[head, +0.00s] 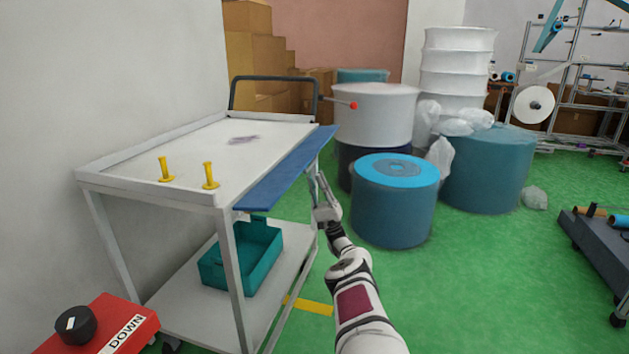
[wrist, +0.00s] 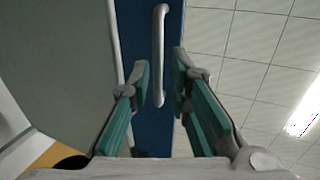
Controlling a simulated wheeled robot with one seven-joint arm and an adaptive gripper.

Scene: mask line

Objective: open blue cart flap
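The cart (head: 180,190) is a white frame with a flat top and a lower shelf, on the left in the head view. Its blue flap (head: 285,172) runs along the right side of the top and sticks outward, close to level. In the wrist view the flap (wrist: 165,20) is overhead, with a pale bar handle (wrist: 159,50) along it. My gripper (head: 322,185) is beside and below the flap's outer edge, pointing up. In the wrist view its green-padded fingers (wrist: 161,75) are apart, with the handle's near end between them and gaps on both sides.
A teal bin (head: 245,262) sits on the lower shelf, and yellow pegs (head: 209,176) stand on the top. A blue roll (head: 393,200) stands to the right of my arm. A red box with a black knob (head: 100,325) is at the lower left.

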